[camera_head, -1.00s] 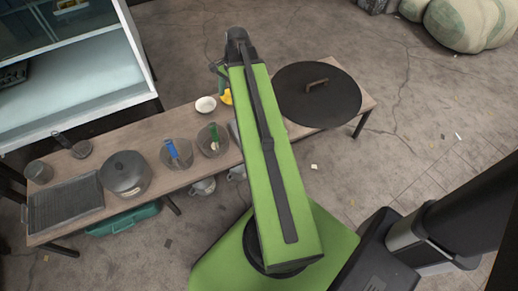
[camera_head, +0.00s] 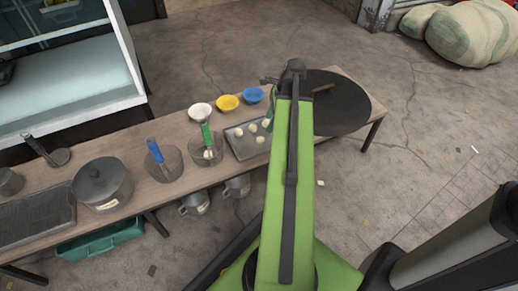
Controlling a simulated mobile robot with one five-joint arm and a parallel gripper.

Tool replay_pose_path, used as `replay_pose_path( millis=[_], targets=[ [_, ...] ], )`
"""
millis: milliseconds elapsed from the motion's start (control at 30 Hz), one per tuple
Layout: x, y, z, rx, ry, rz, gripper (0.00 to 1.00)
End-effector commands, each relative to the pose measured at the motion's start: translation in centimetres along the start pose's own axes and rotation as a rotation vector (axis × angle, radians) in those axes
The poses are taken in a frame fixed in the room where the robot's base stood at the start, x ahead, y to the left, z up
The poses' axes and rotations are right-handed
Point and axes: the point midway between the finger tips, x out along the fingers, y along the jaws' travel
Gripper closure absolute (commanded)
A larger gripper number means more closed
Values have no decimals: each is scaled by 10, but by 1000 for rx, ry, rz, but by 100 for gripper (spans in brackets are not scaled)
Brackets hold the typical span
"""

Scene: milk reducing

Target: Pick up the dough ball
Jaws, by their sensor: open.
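Several pale dough balls lie on a grey tray (camera_head: 238,147) on the long wooden table. One dough ball (camera_head: 252,127) is near the middle of the tray, another (camera_head: 260,140) near its front, and one at the right edge close to my arm. My gripper (camera_head: 272,98) is at the far end of my green arm, above the table near the tray's right side. The arm hides most of the gripper, and its fingertips are not clear. I see no dough ball in it.
Left of the tray stand a glass bowl with a green-handled tool (camera_head: 206,145), one with a blue-handled tool (camera_head: 164,165), and a lidded pot (camera_head: 100,184). A dark round griddle (camera_head: 340,105) is right of my arm.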

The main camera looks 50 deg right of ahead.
Motion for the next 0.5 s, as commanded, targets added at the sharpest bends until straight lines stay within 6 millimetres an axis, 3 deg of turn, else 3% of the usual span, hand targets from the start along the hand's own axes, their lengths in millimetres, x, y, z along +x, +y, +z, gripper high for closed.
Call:
replay_pose_path(
  millis=[33, 200, 500],
  targets=[
    [22, 0, -3, -1, 0, 0, 40],
    [54, 0, -2, -3, 0, 0, 40],
    [63, 1, 0, -2, 0, 0, 40]
  ],
)
